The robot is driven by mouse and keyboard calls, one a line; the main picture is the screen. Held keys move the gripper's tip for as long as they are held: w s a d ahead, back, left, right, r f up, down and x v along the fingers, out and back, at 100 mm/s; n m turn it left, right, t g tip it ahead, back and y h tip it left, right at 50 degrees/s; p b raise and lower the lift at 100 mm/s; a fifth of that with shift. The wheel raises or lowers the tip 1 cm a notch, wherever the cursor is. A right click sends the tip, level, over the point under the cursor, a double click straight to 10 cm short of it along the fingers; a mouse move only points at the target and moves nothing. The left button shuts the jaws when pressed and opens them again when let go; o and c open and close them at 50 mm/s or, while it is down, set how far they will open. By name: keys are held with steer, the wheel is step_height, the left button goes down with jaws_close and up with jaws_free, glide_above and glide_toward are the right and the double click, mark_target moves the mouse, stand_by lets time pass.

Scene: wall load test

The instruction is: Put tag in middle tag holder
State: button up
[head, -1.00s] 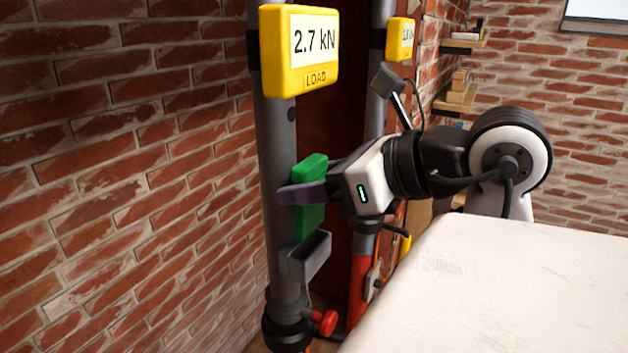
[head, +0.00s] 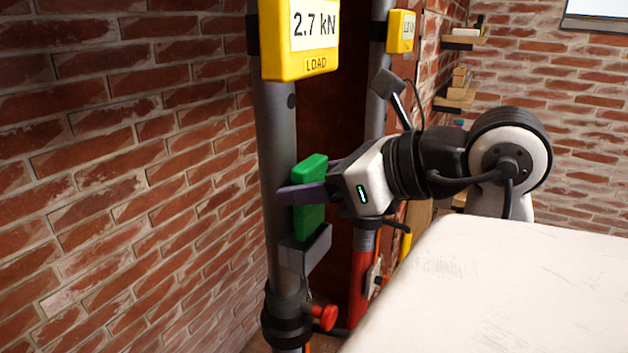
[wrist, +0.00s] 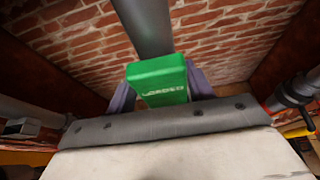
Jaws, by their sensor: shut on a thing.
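The green tag (head: 309,214) is upright between the purple fingers of my gripper (head: 312,187), which is shut on it, in front of a grey post (head: 276,160). The tag (wrist: 162,72) also shows in the wrist view, with lettering like "LOADED" on it and a finger of my gripper (wrist: 161,88) on each side. A grey tag holder (head: 316,250) is fixed low on the post. The tag's lower end is at the holder's top opening. The holder's front hides the bottom edge, so I cannot tell how deep it sits.
A yellow load display (head: 300,66) reading 2.7 kN is on the post above the tag. A second post with a yellow display (head: 401,32) stands behind. A red knob (head: 324,317) sticks out below the holder. A brick wall (head: 120,180) is at left.

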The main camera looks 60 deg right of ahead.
mark_target(314, 231)
steer(key=shift+f, duration=0.25)
steer(key=shift+f+b, duration=0.5)
steer(key=shift+b, duration=0.2)
steer(key=shift+f, duration=0.2)
steer(key=shift+f+b, duration=0.5)
steer(key=shift+b, duration=0.25)
steer(key=shift+f, duration=0.1)
steer(key=o, duration=1.1)
steer(key=shift+c, duration=0.2)
steer(key=shift+o, duration=0.2)
